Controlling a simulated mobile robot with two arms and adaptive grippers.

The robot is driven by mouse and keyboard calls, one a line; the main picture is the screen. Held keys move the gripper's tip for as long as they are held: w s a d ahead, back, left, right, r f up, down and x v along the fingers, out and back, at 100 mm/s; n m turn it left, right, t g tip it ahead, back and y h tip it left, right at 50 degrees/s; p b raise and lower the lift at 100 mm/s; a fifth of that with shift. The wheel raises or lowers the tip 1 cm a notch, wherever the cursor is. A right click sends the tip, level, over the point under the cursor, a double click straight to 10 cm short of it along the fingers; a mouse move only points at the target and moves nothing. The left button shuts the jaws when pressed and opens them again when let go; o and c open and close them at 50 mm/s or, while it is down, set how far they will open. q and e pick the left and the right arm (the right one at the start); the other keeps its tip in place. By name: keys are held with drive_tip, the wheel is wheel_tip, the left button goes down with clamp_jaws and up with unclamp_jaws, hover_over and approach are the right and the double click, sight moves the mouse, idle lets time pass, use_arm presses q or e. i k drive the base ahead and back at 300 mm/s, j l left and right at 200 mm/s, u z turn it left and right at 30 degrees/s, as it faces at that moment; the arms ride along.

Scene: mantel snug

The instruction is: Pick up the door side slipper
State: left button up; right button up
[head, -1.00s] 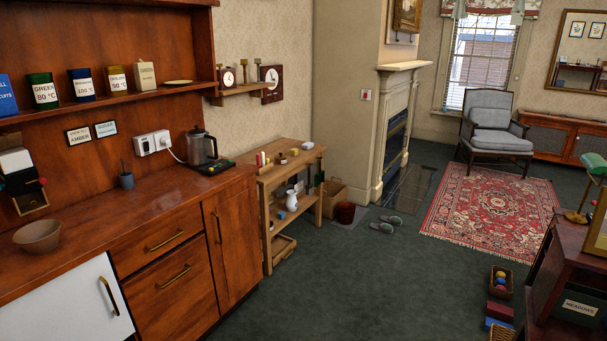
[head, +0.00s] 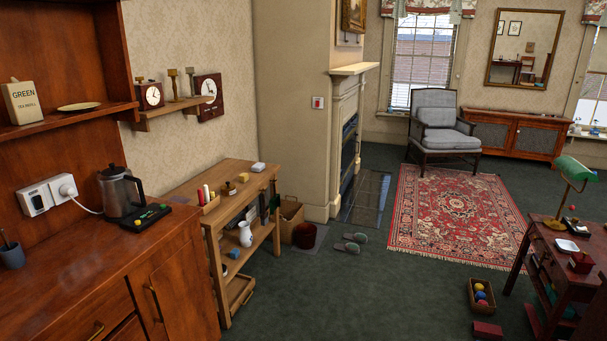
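Two grey-green slippers lie on the dark green carpet near the hearth, left of the patterned rug. One slipper (head: 356,237) lies a little farther away and to the right. The other slipper (head: 346,247) lies nearer, just in front of it. No door shows in this view, so I cannot tell which of them is the door side slipper. Neither of my grippers is in view.
A wooden shelf bench (head: 232,190) stands left of the slippers, with a dark red bucket (head: 305,236) and a box (head: 289,216) beside it. A basket of balls (head: 481,296) and a dark red desk (head: 562,262) stand right. Carpet between is clear.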

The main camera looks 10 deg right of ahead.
sight(352, 248)
drive_tip(key=i+l+z, duration=0.2)
drive_tip(key=i+z, duration=0.2)
drive_tip(key=i, duration=0.6)
drive_tip(key=i+z, duration=0.45)
drive_tip(key=i, duration=0.55)
drive_tip(key=i+u, duration=0.15)
drive_tip(key=i, duration=0.55)
drive_tip(key=i+u, duration=0.1)
drive_tip(key=i, duration=0.65)
drive_tip(key=i+l+u, duration=0.15)
drive_tip(key=i, duration=0.55)
